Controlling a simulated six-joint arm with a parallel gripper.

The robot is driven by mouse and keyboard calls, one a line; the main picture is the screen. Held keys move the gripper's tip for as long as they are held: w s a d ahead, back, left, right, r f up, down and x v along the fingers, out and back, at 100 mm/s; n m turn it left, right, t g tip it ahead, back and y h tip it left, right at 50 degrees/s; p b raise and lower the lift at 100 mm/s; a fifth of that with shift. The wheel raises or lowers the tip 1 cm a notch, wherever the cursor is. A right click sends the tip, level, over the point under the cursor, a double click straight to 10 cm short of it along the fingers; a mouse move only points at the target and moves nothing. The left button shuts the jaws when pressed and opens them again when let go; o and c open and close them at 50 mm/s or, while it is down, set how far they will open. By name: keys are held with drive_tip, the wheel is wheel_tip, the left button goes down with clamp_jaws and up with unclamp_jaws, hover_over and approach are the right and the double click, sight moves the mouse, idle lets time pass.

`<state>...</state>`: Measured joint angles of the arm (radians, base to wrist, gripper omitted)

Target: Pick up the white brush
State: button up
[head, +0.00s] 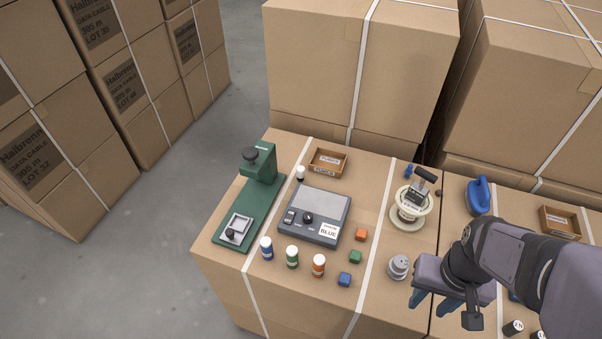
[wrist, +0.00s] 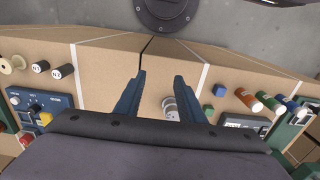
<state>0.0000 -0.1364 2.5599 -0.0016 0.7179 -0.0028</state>
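I cannot make out a clearly white brush in either view. A blue object with a raised curved handle (head: 479,196) sits on the boxes right of centre in the head view; I cannot tell whether it is a brush. My gripper (head: 433,302) is above the front edge of the boxes at the lower right, its blue fingers pointing down. In the wrist view its two fingers (wrist: 162,96) are spread apart with nothing held between them. A small grey stepped piece (head: 398,267) stands just left of my gripper; in the wrist view it shows by the right finger (wrist: 169,106).
A cream spool-like piece (head: 409,219) carries a black-handled item. A green press (head: 249,193), grey control box (head: 318,206), coloured bottles (head: 292,257) and small cubes (head: 355,257) stand left. Wooden trays (head: 328,162) lie behind. Tall cartons (head: 350,60) block the back.

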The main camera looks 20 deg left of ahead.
drive_tip(key=shift+o, duration=0.9)
drive_tip(key=w+a+f+n+t+h+b, duration=0.1)
drive_tip(key=w+f+n+t+h+b, duration=0.2)
drive_tip(key=w+n, duration=0.7)
drive_tip(key=r+n+t+y+b, duration=0.1)
drive_tip(key=n+t+y+b, duration=0.6)
drive_tip(key=n, duration=2.1)
hover_over(300, 174)
drive_tip(key=s+b, duration=0.2)
drive_tip(key=s, duration=0.3)
drive_tip(key=t+h, duration=0.2)
drive_tip(key=shift+w+d+f+b, duration=0.1)
drive_tip(key=shift+d+f+b, duration=0.1)
drive_tip(key=shift+f, duration=0.95)
drive_tip(key=shift+d+f+b, duration=0.1)
drive_tip(key=shift+f+b, duration=0.15)
drive_tip(key=shift+f, duration=0.85)
drive_tip(key=shift+w+d+f+b, duration=0.1)
drive_tip(key=shift+d+f+b, duration=0.1)
drive_tip(key=shift+f, duration=0.95)
